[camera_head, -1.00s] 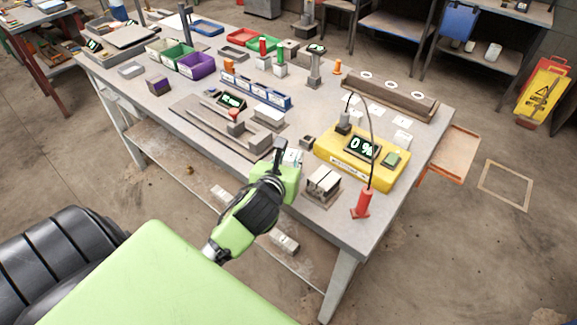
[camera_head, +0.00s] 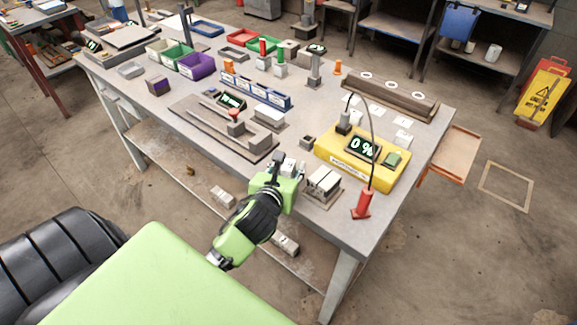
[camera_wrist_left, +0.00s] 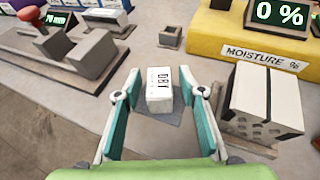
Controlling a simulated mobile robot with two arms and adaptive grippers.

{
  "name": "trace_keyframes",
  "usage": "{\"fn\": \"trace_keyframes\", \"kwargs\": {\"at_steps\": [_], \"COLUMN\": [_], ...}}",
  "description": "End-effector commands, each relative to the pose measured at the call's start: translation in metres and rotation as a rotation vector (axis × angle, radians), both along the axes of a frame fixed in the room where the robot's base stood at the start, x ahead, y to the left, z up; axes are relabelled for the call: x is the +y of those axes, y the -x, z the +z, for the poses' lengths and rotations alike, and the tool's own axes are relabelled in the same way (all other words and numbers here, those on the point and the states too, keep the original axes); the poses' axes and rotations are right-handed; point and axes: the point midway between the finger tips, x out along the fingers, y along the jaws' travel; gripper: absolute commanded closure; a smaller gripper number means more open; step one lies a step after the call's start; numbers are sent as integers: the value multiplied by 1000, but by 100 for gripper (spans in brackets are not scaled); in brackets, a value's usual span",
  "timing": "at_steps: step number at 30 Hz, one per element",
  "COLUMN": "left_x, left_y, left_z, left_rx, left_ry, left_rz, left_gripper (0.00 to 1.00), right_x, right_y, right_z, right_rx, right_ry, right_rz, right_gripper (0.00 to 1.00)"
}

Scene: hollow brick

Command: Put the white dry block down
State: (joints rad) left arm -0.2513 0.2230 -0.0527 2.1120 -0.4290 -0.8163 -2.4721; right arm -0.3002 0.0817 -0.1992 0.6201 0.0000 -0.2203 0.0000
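The white block (camera_wrist_left: 158,90) marked DRY stands on a dark grey patch (camera_wrist_left: 180,137) on the workbench. In the head view the block (camera_head: 287,167) is small and partly hidden by my left gripper (camera_head: 288,165), at the bench's front edge. In the left wrist view my left gripper (camera_wrist_left: 167,96) is open, with one finger on each side of the block. Clear gaps show between the block and both fingers. My right gripper is in neither view.
A yellow moisture meter (camera_head: 340,159) reading 0 % stands to the right, with a red-handled probe (camera_head: 363,204) near it. A pair of pale blocks (camera_head: 323,181) sits close to the right of my left gripper. A grey fixture (camera_head: 215,125) lies to the left.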

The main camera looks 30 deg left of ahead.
Motion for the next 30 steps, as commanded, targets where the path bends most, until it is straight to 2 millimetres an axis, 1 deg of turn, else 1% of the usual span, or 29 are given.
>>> {"fn": "trace_keyframes", "kwargs": {"at_steps": [4,7,11,15,21,25,30], "left_x": [-1,-4,-12,-21,-32,-35,-36], "left_y": [1,12,35,63,93,102,105], "left_z": [4,8,17,28,42,47,49], "left_rx": [-1,0,1,2,2,0,0], "left_ry": [0,-2,0,0,0,0,0], "left_rz": [-1,-2,-4,-3,-1,-1,0], "left_gripper": [63,63,63,63,63,63,63], "right_x": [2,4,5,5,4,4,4], "right_y": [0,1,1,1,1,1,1], "right_z": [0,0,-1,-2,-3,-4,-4], "right_rx": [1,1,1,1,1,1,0], "right_ry": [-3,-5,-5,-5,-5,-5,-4], "right_rz": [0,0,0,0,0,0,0], "right_gripper": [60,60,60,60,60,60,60]}}
